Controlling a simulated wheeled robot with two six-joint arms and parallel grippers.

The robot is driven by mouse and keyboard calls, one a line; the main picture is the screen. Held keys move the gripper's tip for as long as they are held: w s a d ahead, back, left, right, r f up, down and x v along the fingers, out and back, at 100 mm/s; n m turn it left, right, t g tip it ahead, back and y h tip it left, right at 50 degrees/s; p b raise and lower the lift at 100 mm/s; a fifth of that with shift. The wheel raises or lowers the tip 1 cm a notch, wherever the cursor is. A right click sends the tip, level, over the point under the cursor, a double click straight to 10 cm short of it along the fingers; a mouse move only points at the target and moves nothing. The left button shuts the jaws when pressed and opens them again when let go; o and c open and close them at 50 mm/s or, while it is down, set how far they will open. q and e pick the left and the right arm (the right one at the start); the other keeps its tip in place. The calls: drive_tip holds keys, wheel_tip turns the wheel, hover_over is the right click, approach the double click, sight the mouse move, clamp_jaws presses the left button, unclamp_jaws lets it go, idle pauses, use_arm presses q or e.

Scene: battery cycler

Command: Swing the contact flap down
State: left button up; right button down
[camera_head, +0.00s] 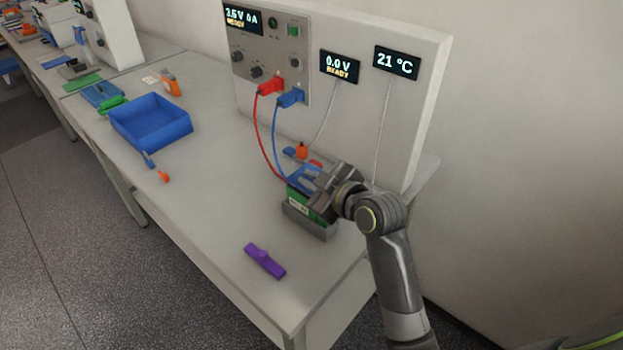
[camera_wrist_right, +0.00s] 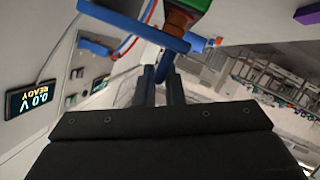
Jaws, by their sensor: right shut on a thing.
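The contact flap (camera_head: 303,174) is blue and sits at the top of a grey holder (camera_head: 308,222) with a green block (camera_head: 300,195) in it. My right gripper (camera_head: 320,182) is at the flap, partly covering it. In the right wrist view the blue flap bar (camera_wrist_right: 130,25) crosses above the fingers. A blue tab (camera_wrist_right: 163,68) of it lies between the fingertips, and the right gripper (camera_wrist_right: 161,88) is shut on it. The flap's exact tilt is hard to tell. My left gripper is out of view.
Red (camera_head: 258,140) and blue (camera_head: 277,145) cables run from the cycler panel (camera_head: 268,50) down to the holder. A purple object (camera_head: 265,261) lies in front of the holder. A blue tray (camera_head: 150,122) stands farther left.

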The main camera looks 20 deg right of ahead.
drive_tip(key=shift+f, duration=0.25)
drive_tip(key=c, duration=1.5)
unclamp_jaws()
drive_tip(key=shift+r, duration=0.1)
drive_tip(key=shift+p+v, duration=2.7)
drive_tip(key=shift+v, duration=6.05)
drive_tip(key=shift+w+r, duration=0.15)
